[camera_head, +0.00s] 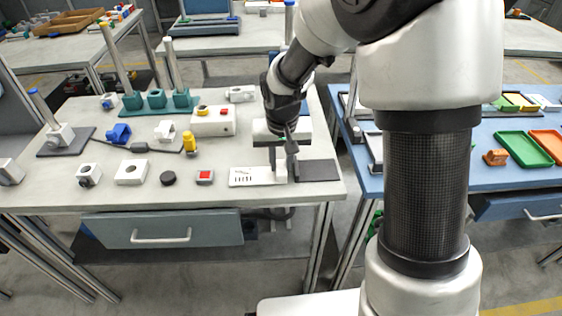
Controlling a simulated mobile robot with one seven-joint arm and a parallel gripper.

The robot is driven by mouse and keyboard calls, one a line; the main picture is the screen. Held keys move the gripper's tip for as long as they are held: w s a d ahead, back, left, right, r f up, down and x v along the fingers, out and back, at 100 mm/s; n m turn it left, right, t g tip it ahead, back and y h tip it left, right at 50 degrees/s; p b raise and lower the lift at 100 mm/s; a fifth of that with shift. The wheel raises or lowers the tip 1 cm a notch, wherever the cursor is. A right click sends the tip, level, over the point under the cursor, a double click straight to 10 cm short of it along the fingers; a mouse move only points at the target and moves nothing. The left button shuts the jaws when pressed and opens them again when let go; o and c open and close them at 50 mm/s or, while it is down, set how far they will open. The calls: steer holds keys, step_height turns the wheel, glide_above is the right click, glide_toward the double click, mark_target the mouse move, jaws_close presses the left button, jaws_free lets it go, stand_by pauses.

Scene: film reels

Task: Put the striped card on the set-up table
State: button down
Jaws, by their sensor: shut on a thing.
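A white card with short dark stripes (243,180) shows at the front right of the grey table (200,195). It lies flat or hangs just above the top; I cannot tell which. My gripper (282,172) is low over that table, pointing down, shut at the card's right end. The fingertips are small here, and their contact with the card is partly hidden. Which table is the set-up table is not marked in view.
A dark plate (319,170) lies just right of my gripper. A red-topped block (205,177), black knob (168,178) and white square block (131,172) stand left. Teal stands with rods (157,98) are behind. A blue table (460,180) holds green (524,149) and orange trays.

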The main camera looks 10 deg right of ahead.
steer(key=shift+f, duration=0.1)
steer(key=c, duration=1.8)
jaws_free()
steer(key=p+v, duration=0.3)
steer(key=v, duration=0.9)
steer(key=s+d+r+t, duration=0.1)
steer(key=s+d+r, duration=0.1)
steer(key=s, duration=0.4)
steer(key=s+d+r+t, duration=0.1)
steer(key=s+d+r, duration=0.2)
steer(key=s+r, duration=0.2)
steer(key=s+d+r+t, duration=0.1)
steer(key=s+d+r, duration=0.2)
steer(key=s, duration=0.5)
steer(key=shift+s+d+r, duration=0.1)
steer(key=shift+s+r, duration=0.2)
steer(key=shift+r, duration=0.1)
